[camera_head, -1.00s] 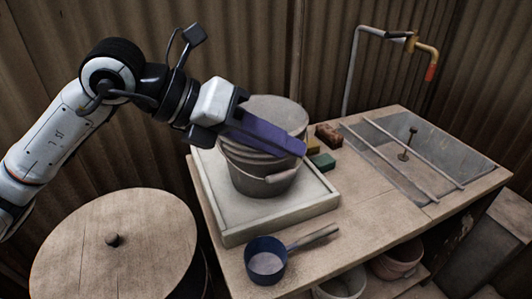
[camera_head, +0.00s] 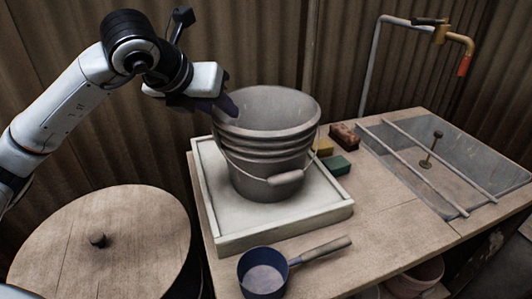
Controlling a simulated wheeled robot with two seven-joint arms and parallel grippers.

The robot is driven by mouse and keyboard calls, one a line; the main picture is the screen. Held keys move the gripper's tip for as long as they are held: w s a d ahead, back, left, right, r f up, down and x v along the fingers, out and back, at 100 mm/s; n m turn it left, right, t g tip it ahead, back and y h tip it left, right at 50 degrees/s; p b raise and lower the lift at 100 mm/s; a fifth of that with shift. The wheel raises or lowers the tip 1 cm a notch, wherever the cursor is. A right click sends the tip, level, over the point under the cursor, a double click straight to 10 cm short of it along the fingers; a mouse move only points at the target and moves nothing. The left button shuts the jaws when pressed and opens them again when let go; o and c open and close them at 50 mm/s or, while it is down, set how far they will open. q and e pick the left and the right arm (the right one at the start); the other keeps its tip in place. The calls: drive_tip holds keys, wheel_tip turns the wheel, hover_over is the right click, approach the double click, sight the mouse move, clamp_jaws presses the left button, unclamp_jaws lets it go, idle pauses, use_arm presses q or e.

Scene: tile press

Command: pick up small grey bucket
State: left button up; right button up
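The grey bucket (camera_head: 264,150) stands upright in the white tray (camera_head: 285,222) on the wooden table. It has ridges below its rim, an open top and a wire handle with a pale grip (camera_head: 286,178) hanging down its front. My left gripper (camera_head: 222,104), with dark purple fingers, is at the bucket's upper left rim. One finger appears to overlap the rim. Whether the fingers are closed on the rim cannot be told. My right gripper is not in view.
A blue dipper (camera_head: 263,272) lies in front of the tray. Green and yellow sponges (camera_head: 337,166) and a brown brush (camera_head: 344,134) lie right of the bucket. A sink (camera_head: 440,160) with a tap is farther right. A round wooden lid (camera_head: 100,250) stands at left.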

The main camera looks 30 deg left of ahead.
sight(230, 119)
use_arm(q)
drive_tip(key=x, duration=0.4)
drive_tip(key=shift+s+a+f, duration=0.1)
drive_tip(key=shift+s+f, duration=0.1)
clamp_jaws()
idle(1.1)
drive_tip(key=shift+r, duration=0.1)
